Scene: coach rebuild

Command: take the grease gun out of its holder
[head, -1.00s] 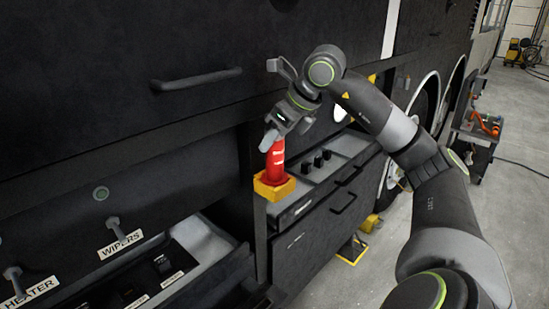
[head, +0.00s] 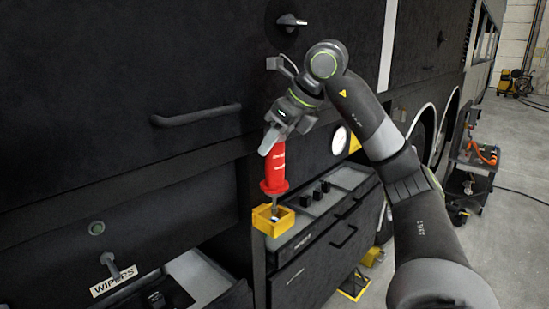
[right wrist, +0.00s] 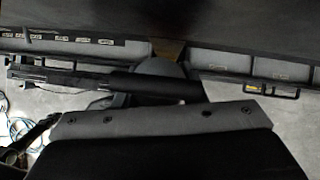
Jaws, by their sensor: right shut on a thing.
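The grease gun (head: 274,168) is a red cylinder with white marks and a thin metal tip pointing down. My right gripper (head: 271,139) is shut on its upper end and holds it upright. The yellow holder (head: 273,219) is an open box on the front of the dark cabinet, directly below the grease gun. The red body is clear above the holder, and the thin tip reaches down to about its rim; I cannot tell whether the tip is still inside. The right wrist view does not clearly show the grease gun. My left gripper is in no view.
An open drawer (head: 330,205) with black knobs is right of the holder. A dark handle (head: 195,114) is on the panel at left. The WIPERS lever (head: 109,263) is at lower left. A tool cart (head: 470,165) stands at right on open floor.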

